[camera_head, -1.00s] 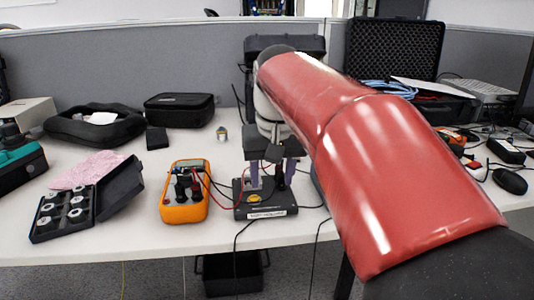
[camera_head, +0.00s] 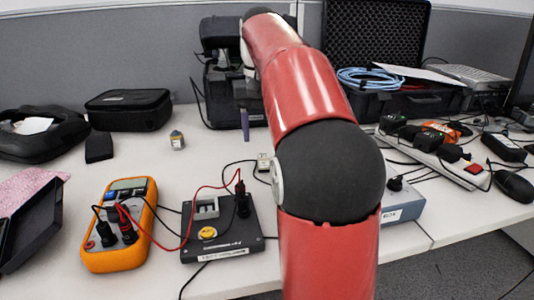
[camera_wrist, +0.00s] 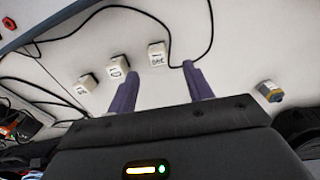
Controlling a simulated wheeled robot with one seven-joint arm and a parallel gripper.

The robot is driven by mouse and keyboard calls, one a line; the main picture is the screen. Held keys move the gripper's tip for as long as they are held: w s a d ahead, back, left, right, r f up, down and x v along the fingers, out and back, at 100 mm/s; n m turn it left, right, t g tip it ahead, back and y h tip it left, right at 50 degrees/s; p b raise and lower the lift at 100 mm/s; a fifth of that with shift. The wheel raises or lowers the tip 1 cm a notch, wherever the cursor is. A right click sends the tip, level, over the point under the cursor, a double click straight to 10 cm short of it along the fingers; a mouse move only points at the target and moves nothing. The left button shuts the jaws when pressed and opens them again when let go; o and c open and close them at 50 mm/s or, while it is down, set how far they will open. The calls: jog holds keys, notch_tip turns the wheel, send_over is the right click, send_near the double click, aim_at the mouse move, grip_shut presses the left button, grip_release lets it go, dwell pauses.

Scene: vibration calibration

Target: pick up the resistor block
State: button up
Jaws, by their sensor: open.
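Three small white labelled blocks lie in the wrist view: one at the left (camera_wrist: 88,83), one in the middle (camera_wrist: 119,67) and one at the right (camera_wrist: 157,54). I cannot tell which is the resistor block. A single small pale block (camera_head: 263,160) shows in the head view, partly behind my arm. My gripper (camera_wrist: 159,70) is open and empty, with its purple fingers apart above the table. The right block appears beyond and between the fingertips. In the head view one purple finger (camera_head: 245,124) shows; the rest is behind my arm.
A black test box (camera_head: 248,244) with red and black plugs stands beside an orange multimeter (camera_head: 120,226). A small grey-yellow item (camera_head: 177,140) stands alone. A power strip (camera_head: 440,162) and a mouse (camera_head: 514,186) are at right. Cables cross the table near the blocks.

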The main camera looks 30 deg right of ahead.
jog(key=shift+f, duration=0.45)
jog(key=f, duration=0.2)
jog(key=f+b, duration=0.1)
jog(key=f, duration=0.1)
jog(key=f+b, duration=0.1)
jog(key=f, duration=0.1)
jog(key=shift+s+d+f, duration=0.1)
jog(key=shift+s+f, duration=0.15)
jog(key=shift+f, duration=0.1)
jog(key=shift+c, duration=0.4)
jog(key=c, duration=1)
